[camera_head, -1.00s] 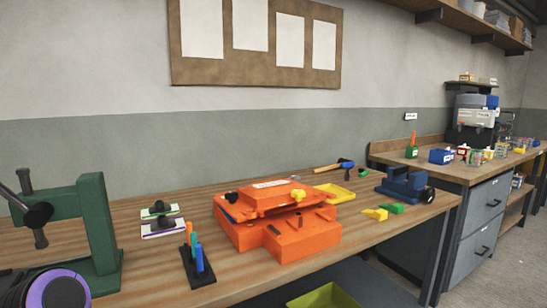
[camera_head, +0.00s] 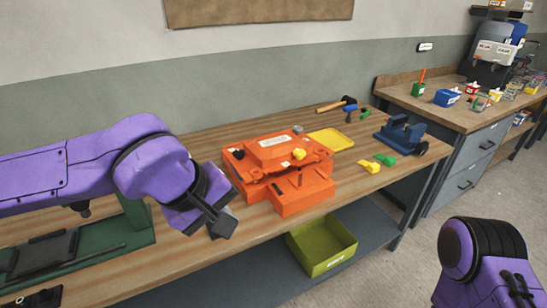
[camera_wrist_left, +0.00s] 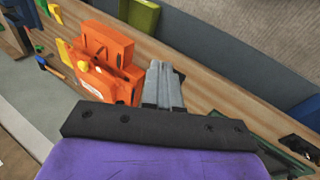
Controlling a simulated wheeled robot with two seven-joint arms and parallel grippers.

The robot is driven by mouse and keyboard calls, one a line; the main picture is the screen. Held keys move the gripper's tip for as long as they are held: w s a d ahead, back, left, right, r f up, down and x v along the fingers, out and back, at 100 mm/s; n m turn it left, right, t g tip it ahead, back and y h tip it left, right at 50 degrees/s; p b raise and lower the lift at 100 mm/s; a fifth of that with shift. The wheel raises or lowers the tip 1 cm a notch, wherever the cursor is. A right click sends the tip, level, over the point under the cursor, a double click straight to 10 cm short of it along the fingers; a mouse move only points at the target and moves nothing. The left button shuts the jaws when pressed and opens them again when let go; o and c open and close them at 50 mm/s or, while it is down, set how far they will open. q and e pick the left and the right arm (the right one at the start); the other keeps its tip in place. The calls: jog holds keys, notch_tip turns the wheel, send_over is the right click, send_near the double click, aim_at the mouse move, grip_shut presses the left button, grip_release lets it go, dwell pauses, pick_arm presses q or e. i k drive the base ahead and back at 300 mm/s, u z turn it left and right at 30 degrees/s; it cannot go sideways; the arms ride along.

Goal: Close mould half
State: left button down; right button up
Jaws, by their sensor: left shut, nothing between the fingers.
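The orange mould sits on the wooden bench in the head view. Its upper half (camera_head: 272,146) lies over the lower block (camera_head: 304,194), with a dark gap showing between them at the front. A yellow knob (camera_head: 299,154) is on the front of the upper half. My left gripper (camera_head: 224,224) is shut and empty, just left of the mould and near the bench's front edge, apart from it. In the left wrist view its closed grey fingers (camera_wrist_left: 163,82) show beside the orange mould (camera_wrist_left: 108,55). My right gripper is out of view; only part of that arm shows at lower right.
A green press (camera_head: 80,262) stands under my left arm. A blue vise (camera_head: 400,134), yellow tray (camera_head: 330,140), hammer (camera_head: 338,104) and small yellow and green pieces (camera_head: 370,166) lie right of the mould. A green bin (camera_head: 322,246) is on the lower shelf.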

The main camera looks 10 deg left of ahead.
aim_at(272, 155)
jog(key=i, duration=0.9)
